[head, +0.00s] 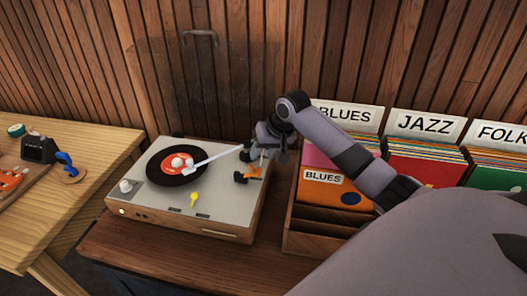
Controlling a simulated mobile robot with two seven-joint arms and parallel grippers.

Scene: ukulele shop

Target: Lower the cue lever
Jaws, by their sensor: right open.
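The turntable (222,203) stands on a dark wooden cabinet, with a black record (161,178) with a red label on its platter. The white tonearm (213,157) reaches over the record; whether its needle touches is too small to tell. A small yellow lever (194,197), which looks like the cue lever, stands on the front part of the deck. Its exact tilt is unclear. My right gripper (248,175) is open and empty over the right side of the deck, right of and behind the yellow lever, apart from it. My left gripper is not in view.
A clear raised lid (205,90) stands behind the turntable. A wooden record crate (293,222) with several sleeves is close on the right. A light wooden table (95,150) with small items is at left. The deck's front is clear around the yellow lever.

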